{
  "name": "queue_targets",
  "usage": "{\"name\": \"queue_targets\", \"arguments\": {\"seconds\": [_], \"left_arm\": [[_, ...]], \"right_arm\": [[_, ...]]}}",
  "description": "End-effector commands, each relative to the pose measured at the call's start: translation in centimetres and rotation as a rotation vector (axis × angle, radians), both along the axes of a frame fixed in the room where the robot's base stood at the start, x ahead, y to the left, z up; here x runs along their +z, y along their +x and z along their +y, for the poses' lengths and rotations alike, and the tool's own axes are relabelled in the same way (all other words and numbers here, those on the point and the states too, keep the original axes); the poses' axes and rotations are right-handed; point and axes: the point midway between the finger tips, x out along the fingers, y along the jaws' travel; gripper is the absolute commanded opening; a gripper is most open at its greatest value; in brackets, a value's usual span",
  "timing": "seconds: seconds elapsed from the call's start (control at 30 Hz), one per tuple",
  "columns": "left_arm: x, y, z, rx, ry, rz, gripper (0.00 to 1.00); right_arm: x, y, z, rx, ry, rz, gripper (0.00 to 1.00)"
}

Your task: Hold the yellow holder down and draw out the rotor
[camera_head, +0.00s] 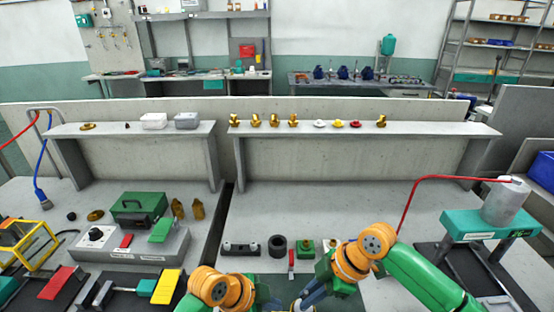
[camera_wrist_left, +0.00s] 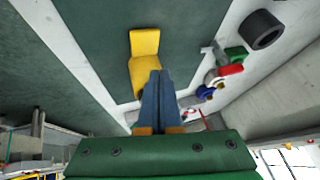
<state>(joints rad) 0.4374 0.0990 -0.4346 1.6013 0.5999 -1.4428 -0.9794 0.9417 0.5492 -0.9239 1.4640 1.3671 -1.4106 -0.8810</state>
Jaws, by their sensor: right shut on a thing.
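The yellow holder (camera_wrist_left: 145,55) shows in the left wrist view at the edge of a dark green mat (camera_wrist_left: 208,30). My left gripper (camera_wrist_left: 158,75) is shut, its blue fingers together, with the tips over the holder's lower part; I cannot tell whether they touch. In the head view my left arm hides the holder, and the left fingertips are not clear. My right gripper (camera_head: 306,300) reaches down to the mat at the bottom edge, shut on a small part that I take for the rotor. That part is mostly hidden by the fingers and the frame edge.
Behind the mat stand a black ring (camera_head: 277,246), a green block (camera_head: 305,248) and a red-handled piece (camera_head: 291,262). A grey fixture (camera_head: 240,249) lies left of them. A control box (camera_head: 130,243) is at left. A teal stand with a grey cylinder (camera_head: 505,202) is at right.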

Motion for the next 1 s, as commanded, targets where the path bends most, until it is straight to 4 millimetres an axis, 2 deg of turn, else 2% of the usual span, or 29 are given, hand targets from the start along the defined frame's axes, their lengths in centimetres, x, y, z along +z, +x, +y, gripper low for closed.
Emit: {"name": "queue_targets", "arguments": {"seconds": [0.1, 0.3, 1.0], "left_arm": [[-1.9, -0.1, 0.0, 0.000, 0.000, 0.004, 0.00], [-3.7, 0.0, 0.0, 0.001, 0.000, 0.000, 0.00], [-3.9, 0.1, 0.0, 0.002, -0.001, -0.002, 0.00]], "right_arm": [[0.0, 0.0, 0.0, 0.000, -0.001, 0.001, 0.00], [0.0, 0.0, 0.0, 0.000, -0.001, 0.001, 0.00], [0.0, 0.0, 0.0, 0.000, -0.001, 0.001, 0.00]]}}
